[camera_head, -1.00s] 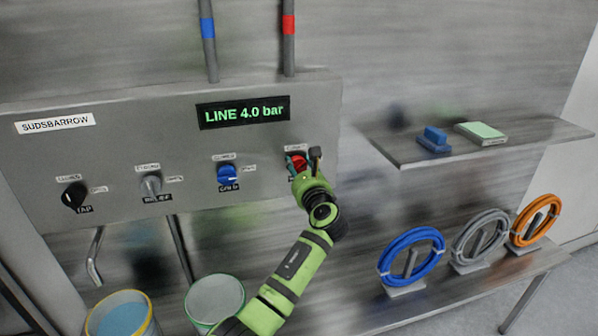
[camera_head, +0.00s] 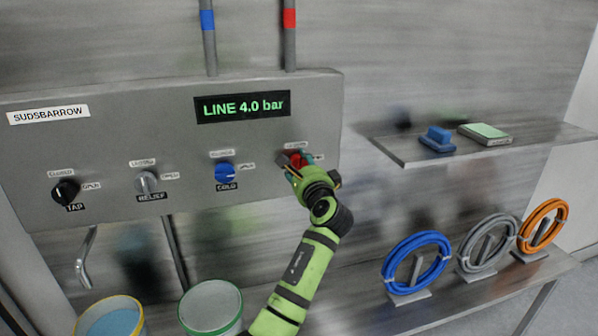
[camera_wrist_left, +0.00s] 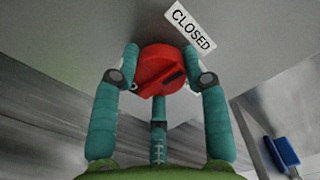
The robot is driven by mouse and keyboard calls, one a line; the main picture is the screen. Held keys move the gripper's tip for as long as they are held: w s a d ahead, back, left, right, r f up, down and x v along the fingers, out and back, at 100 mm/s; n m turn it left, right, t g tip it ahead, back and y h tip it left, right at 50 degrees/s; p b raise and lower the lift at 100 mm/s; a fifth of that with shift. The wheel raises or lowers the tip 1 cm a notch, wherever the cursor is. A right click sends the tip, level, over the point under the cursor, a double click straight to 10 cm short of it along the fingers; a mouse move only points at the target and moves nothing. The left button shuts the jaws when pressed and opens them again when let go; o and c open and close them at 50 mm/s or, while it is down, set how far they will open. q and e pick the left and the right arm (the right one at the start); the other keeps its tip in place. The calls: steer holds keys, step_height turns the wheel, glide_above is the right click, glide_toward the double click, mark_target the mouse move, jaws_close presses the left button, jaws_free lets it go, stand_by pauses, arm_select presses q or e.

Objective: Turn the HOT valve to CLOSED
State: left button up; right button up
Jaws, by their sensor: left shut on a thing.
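The HOT valve is a red round knob (camera_head: 297,158) at the right end of the panel, mostly covered by my left gripper (camera_head: 294,167). In the left wrist view, the red knob (camera_wrist_left: 157,66) sits between the teal fingers of my left gripper (camera_wrist_left: 160,70), which are shut on its sides. A dark bar shows on its face. A CLOSED label (camera_wrist_left: 193,29) is on the panel at the knob's upper right in that view. The knob's exact pointing is hard to tell. My right gripper is not in view.
The blue COLD knob (camera_head: 225,173), RELIEF knob (camera_head: 146,182) and black TAP knob (camera_head: 66,192) line the panel to the left. The display (camera_head: 243,106) reads LINE 4.0 bar. A shelf (camera_head: 405,158) juts out at right, with coiled hoses (camera_head: 416,262) below.

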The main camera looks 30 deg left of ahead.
arm_select(q)
steer(key=shift+w+d+f+n, duration=0.1)
steer(key=shift+d+f+n, duration=0.1)
steer(key=shift+f+n, duration=0.25)
stand_by(0.3)
steer(key=o, duration=1.2)
steer(key=shift+r, duration=0.15)
steer(key=shift+c, duration=0.2)
steer(key=shift+w+r, duration=0.1)
steer(key=shift+w, duration=0.05)
steer(key=shift+r, duration=0.1)
steer(key=shift+s+d, duration=0.15)
steer(key=shift+s, duration=0.15)
steer(key=v, duration=1.1)
steer(key=shift+d, duration=0.25)
steer(key=shift+s, duration=0.1)
